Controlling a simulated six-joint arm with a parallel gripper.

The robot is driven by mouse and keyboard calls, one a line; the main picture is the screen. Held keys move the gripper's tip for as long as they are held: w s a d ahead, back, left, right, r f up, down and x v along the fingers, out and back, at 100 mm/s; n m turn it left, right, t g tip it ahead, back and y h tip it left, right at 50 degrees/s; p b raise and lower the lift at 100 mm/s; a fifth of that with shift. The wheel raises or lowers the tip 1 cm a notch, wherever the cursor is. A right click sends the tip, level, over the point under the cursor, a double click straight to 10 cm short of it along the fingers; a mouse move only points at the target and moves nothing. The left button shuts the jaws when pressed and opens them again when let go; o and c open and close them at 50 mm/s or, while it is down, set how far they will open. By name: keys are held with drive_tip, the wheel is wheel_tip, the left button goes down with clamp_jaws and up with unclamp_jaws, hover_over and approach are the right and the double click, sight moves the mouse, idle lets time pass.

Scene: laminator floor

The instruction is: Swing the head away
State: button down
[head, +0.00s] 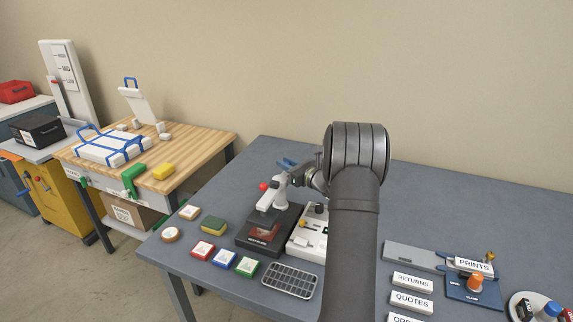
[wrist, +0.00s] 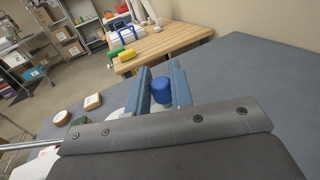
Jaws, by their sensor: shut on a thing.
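A small press with a white swing head (head: 271,199), a red knob (head: 264,186) and a black base (head: 262,241) stands on the grey table. The head sits above the base's reddish-brown plate. My gripper (head: 287,163) is at the top of the head, its blue fingers behind and above the white post. In the wrist view, my gripper (wrist: 160,86) is shut on a blue knob (wrist: 161,91), which shows between the two fingers. The knob's lower end and its joint to the press are hidden there. My arm covers part of the table right of the press.
A white tray (head: 304,245) stands close right of the press. Label blocks, including PRINTS (head: 474,265), lie at the right. A wooden bench (head: 190,150) stands at the left. The table's back right is clear.

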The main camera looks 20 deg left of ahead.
drive_tip(key=shift+d+t, duration=0.15)
drive_tip(key=shift+t, duration=0.15)
drive_tip(key=shift+s+d+m+t+h, duration=0.15)
drive_tip(key=shift+d+m+t+h, duration=0.25)
drive_tip(key=shift+m+t+h, duration=0.65)
drive_tip(key=shift+s+d+m+t+h, duration=0.1)
drive_tip(key=shift+d+m+t+h, duration=0.3)
drive_tip(key=shift+m+t+h, duration=0.6)
drive_tip(key=shift+s+d+m+t+h, duration=0.15)
drive_tip(key=shift+d+m+t+h, duration=0.25)
drive_tip(key=shift+m+t+h, duration=0.65)
drive_tip(key=shift+d+t, duration=0.1)
drive_tip(key=shift+t, duration=0.2)
drive_tip(key=c, duration=1.3)
unclamp_jaws()
drive_tip(key=v, duration=1.7)
drive_tip(key=shift+d+f, duration=0.15)
drive_tip(key=shift+d, duration=0.1)
